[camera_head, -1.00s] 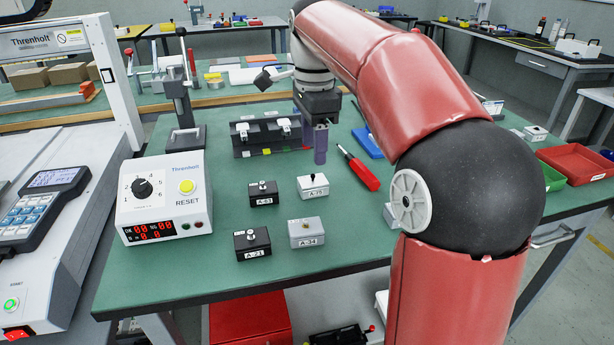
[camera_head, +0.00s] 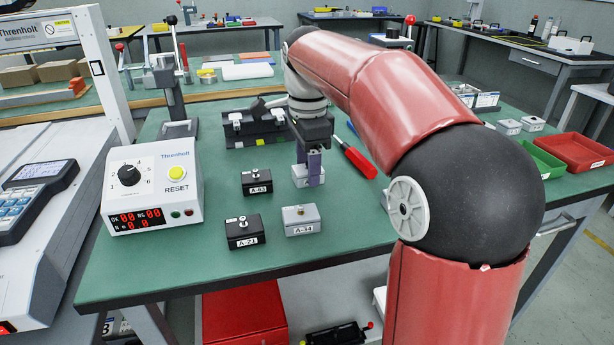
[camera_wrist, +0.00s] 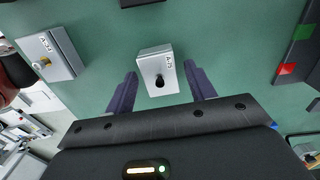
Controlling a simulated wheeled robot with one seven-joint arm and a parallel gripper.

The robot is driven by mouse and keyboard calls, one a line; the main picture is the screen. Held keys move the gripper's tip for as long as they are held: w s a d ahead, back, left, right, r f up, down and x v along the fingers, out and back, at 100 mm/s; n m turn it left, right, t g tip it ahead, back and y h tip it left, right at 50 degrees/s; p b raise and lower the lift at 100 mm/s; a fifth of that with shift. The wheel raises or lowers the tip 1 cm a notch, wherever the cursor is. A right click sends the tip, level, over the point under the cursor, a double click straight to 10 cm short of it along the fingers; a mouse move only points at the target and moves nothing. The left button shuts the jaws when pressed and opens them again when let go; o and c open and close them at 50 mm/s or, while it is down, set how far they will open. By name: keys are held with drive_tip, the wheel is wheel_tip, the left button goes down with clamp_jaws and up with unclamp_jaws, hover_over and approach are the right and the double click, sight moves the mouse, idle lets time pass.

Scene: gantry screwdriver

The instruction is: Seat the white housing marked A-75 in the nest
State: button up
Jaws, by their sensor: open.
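The white housing marked A-75 (camera_wrist: 157,72) stands on the green bench, with a black knob on top; its label shows in the wrist view. In the head view the housing (camera_head: 299,180) is partly hidden by my fingers. My gripper (camera_head: 308,172) is open and lowered at the housing. In the wrist view the purple fingers of my gripper (camera_wrist: 163,92) point to either side of it, with gaps between. A black fixture with two white clamps (camera_head: 250,138) stands behind; it may hold the nest, but no empty seat is clear.
Black housings A-63 (camera_head: 257,182) and A-21 (camera_head: 243,231) and grey housing A-34 (camera_head: 301,219) stand nearby. A control box with a RESET button (camera_head: 155,190) is at the left. A red-handled tool (camera_head: 356,160) lies to the right. Red (camera_head: 570,152) and green trays are farther right.

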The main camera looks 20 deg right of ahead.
drive_tip(key=shift+c, duration=0.3)
drive_tip(key=c, duration=0.9)
wheel_tip(320, 180, up, 5)
drive_tip(key=p, duration=0.4)
drive_tip(key=shift+f, duration=0.2)
drive_tip(key=shift+c, duration=0.3)
drive_tip(key=shift+r, duration=1.2)
